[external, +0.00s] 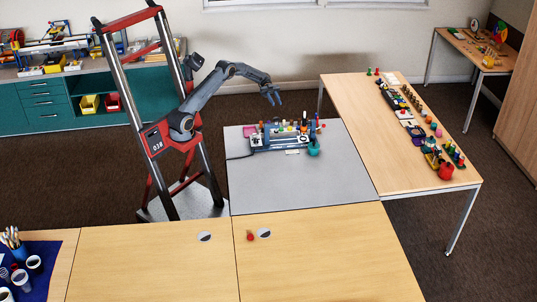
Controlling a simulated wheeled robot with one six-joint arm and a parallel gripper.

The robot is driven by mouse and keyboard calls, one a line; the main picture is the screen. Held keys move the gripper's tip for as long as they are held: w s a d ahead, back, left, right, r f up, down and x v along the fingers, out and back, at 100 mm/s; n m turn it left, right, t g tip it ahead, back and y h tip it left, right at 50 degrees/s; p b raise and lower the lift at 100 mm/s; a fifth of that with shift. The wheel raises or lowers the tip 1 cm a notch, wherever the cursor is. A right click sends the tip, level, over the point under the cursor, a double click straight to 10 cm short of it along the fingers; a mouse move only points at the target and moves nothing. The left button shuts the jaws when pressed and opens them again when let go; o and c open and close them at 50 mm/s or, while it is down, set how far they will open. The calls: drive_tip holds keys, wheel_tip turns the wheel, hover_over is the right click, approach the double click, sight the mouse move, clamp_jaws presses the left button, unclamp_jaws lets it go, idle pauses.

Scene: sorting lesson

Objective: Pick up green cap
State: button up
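My gripper (273,98) hangs in the air above the back of the grey table, pointing down. Its two fingers look spread, with nothing seen between them. A rack (272,141) with several small coloured pieces stands on the grey table below it. A green-teal rounded piece (313,150) is at the rack's right front corner, below and right of my gripper. Small green pieces also show on the right wooden table (377,71). At this size I cannot tell which green piece is the cap.
The grey table (290,185) is clear in front of the rack. The right wooden table (400,165) carries a row of small objects along its right side. A red piece (250,236) lies on the front wooden table. Cups (22,279) stand at lower left.

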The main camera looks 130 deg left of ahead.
approach(281, 129)
drive_tip(key=shift+f+p+x, duration=0.2)
drive_tip(key=shift+p+x, duration=0.6)
drive_tip(key=shift+x, duration=2.35)
drive_tip(key=shift+a, duration=0.25)
clamp_jaws()
